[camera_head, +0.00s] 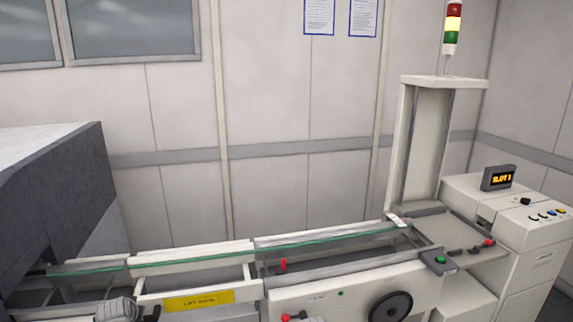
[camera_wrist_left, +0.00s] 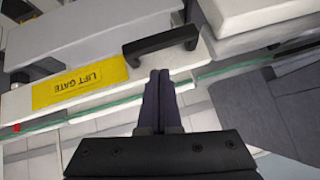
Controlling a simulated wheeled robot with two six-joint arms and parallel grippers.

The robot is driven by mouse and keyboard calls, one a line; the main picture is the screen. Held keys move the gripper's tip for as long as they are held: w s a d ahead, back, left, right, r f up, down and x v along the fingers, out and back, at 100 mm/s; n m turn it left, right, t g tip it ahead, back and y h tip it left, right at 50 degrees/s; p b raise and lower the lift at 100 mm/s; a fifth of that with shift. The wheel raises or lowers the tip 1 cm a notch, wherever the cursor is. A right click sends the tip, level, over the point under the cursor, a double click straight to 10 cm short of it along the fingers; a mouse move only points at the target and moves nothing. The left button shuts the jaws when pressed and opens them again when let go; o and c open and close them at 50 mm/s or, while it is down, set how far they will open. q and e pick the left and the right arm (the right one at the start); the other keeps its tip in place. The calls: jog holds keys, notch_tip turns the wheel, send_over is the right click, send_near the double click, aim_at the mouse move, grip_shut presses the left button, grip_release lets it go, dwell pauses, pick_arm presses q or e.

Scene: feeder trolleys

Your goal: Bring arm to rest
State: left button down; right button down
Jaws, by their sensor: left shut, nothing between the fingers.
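My left gripper (camera_wrist_left: 160,76) shows in the left wrist view with its two dark fingers together and nothing between them. Its tips point towards a black handle (camera_wrist_left: 160,42) on the white lift gate (camera_wrist_left: 215,65). The tips look close to the handle, but I cannot tell the exact gap. In the head view a grey part of my left arm shows at the bottom left, and the fingers are not clear there. The lift gate (camera_head: 195,252) with its yellow label (camera_head: 198,300) lies level in line with the conveyor. My right gripper is not in view.
The conveyor rail with a green strip (camera_head: 335,238) runs right to a white machine (camera_head: 540,225) with a display and signal tower (camera_head: 453,28). A dark grey cabinet (camera_head: 60,180) stands at left. A black handwheel (camera_head: 390,307) is at the front. Space above the conveyor is clear.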

pick_arm(q)
jog(key=s+d+f+m+g+h, duration=0.1)
jog(key=s+d+f+g, duration=0.15)
jog(key=d, duration=0.75)
jog(key=s+d+f+m+g+h, duration=0.1)
jog(key=s+d+m, duration=0.15)
jog(key=d, duration=0.85)
jog(key=s+d+f+m+g+h, duration=0.1)
jog(key=s+d+f+g+h, duration=0.15)
jog(key=d, duration=0.75)
jog(key=s+d+g+y, duration=0.2)
jog(key=s+d, duration=0.6)
jog(key=s, duration=0.1)
jog(key=shift+d+m, duration=0.2)
jog(key=shift+m, duration=0.25)
